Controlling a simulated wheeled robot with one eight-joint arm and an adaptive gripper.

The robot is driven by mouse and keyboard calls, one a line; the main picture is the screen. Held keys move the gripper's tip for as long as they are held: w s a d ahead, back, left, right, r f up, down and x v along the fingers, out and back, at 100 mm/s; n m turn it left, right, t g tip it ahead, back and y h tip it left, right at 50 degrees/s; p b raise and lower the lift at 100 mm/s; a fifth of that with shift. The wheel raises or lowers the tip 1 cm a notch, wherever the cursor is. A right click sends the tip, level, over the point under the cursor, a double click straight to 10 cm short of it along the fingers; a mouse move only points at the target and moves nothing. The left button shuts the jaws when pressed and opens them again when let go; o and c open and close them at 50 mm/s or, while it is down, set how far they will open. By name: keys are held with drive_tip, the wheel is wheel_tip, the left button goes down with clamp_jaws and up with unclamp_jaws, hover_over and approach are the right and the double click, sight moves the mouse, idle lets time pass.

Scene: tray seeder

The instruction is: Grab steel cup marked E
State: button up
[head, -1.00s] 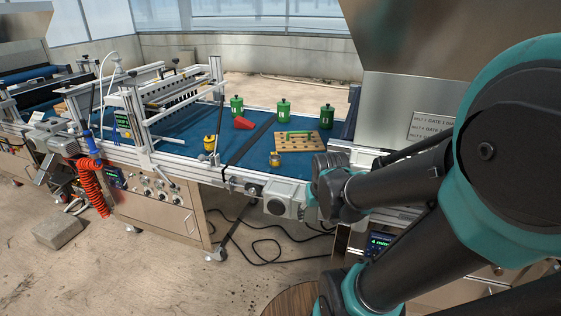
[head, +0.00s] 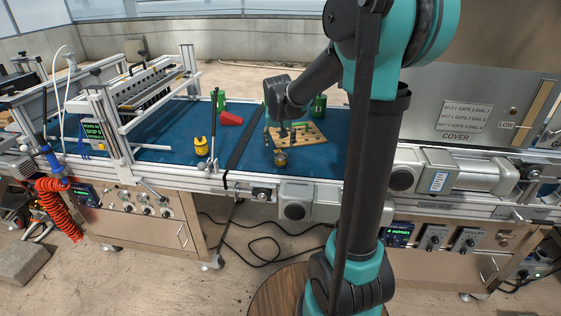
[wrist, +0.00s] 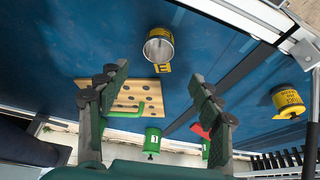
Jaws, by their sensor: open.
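The steel cup (head: 281,159) stands on the blue belt, in front of the wooden board. In the wrist view the steel cup (wrist: 158,45) is upper middle, seen from above into its open top. It has a yellow band and a yellow tag (wrist: 162,68) with a dark letter that looks like E. My gripper (wrist: 158,80) is open and empty, its fingers spread to either side with the cup beyond their tips. In the head view my gripper hangs above the board, behind the cup, partly hidden by my wrist.
The holed wooden board (head: 313,139) with a green handle (wrist: 127,110) lies close to the cup. Green canisters (head: 318,106) stand behind it. A red scoop (head: 230,119) and yellow pot (head: 201,147) are left. The blue belt between cup and dark strap (head: 240,150) is clear.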

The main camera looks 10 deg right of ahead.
sight(281, 155)
drive_tip(key=shift+s+x, duration=0.15)
drive_tip(key=shift+x, duration=2.15)
drive_tip(key=shift+s+x, duration=0.15)
drive_tip(key=shift+x, duration=2.2)
drive_tip(key=shift+d+f, duration=0.1)
drive_tip(key=shift+d, duration=0.1)
drive_tip(key=shift+c, duration=0.2)
drive_tip(key=c, duration=1.2)
